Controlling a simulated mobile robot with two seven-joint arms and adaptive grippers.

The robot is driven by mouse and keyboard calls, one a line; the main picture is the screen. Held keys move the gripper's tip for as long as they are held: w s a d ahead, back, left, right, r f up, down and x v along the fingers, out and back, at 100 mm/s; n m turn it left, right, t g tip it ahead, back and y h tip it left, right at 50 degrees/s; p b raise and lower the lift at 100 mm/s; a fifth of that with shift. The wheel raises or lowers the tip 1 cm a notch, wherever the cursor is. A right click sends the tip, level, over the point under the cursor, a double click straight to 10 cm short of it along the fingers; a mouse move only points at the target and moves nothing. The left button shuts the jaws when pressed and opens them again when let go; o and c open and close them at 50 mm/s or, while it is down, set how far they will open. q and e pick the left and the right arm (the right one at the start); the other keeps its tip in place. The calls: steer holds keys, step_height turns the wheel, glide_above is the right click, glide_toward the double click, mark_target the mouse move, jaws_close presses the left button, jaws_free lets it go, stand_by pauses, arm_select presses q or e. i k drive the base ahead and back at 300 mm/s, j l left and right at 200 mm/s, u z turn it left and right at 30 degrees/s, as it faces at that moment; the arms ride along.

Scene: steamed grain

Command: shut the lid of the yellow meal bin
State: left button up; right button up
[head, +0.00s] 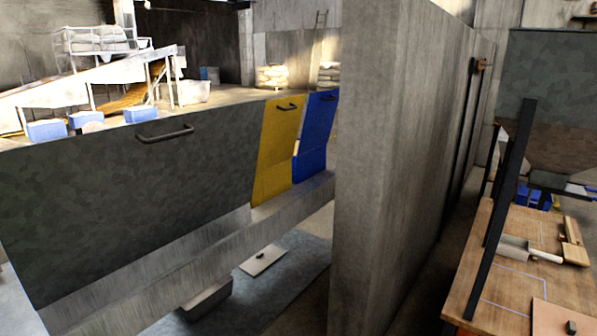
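A yellow panel (276,150) with a dark handle (287,106) near its top edge stands steeply in a row of panels left of a concrete wall. A faint line crosses it about halfway down. It looks like the lid of the yellow meal bin, standing raised, but I cannot see the bin's opening clearly. Neither of my grippers is in view.
A large grey panel (120,205) with a handle stands left of the yellow one; a blue panel (318,128) stands right of it. A tall concrete wall (400,150) blocks the middle. A wooden table (515,235) with a metal scoop (528,249) stands at right.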

mark_target(282, 118)
steer(key=i+j, duration=0.15)
steer(key=j, duration=0.2)
steer(key=i+j+z, duration=0.1)
steer(key=j, duration=0.2)
steer(key=i+j, duration=0.15)
steer(key=j, duration=0.2)
steer(key=i+j+z, duration=0.1)
steer(key=j, duration=0.25)
steer(key=i+l+z, duration=0.15)
steer(key=i, duration=0.25)
steer(key=i+l+z, duration=0.15)
steer(key=i, duration=0.25)
steer(key=i+l+z, duration=0.15)
steer(key=i, duration=0.3)
